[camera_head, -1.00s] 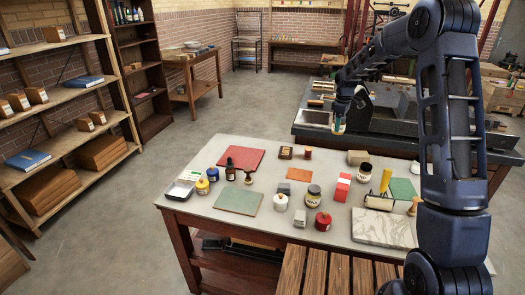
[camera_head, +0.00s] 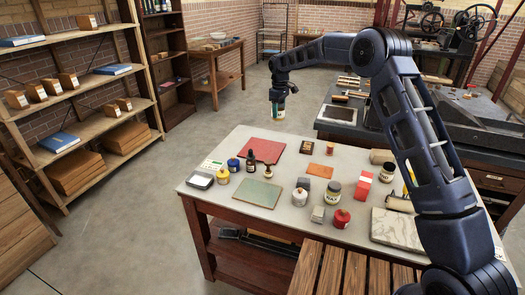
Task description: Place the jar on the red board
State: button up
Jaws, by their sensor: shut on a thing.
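My gripper (camera_head: 278,106) is shut on a small jar (camera_head: 278,114) and holds it in the air, upright as far as I can tell. The jar shows a pale body with some orange and green; its top is hidden by the fingers. The red board (camera_head: 266,148) lies flat at the back left of the grey-topped table. In the picture the jar appears above the board's far right edge, apart from it. The board's middle is bare. A dark dropper bottle (camera_head: 251,162) stands at its near left side and covers a bit of its edge.
Around the board stand a blue jar (camera_head: 233,164), a yellow jar (camera_head: 223,176), a small dark-topped stamp (camera_head: 268,172) and a dark box (camera_head: 307,147). A green board (camera_head: 258,193) lies nearer. Several jars and a red box (camera_head: 362,186) stand to the right.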

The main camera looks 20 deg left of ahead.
jog(key=shift+s+a, duration=0.3)
jog(key=shift+a, duration=0.3)
jog(key=shift+s+a, duration=0.3)
jog(key=shift+a, duration=0.25)
send_over(272, 155)
notch_tip(272, 155, down, 20)
jog(key=shift+w+a+r, duration=0.1)
jog(key=shift+a, duration=0.05)
jog(key=shift+f, duration=0.2)
jog(key=o, duration=1.1)
notch_tip(272, 155, up, 12)
jog(key=shift+r, duration=0.15)
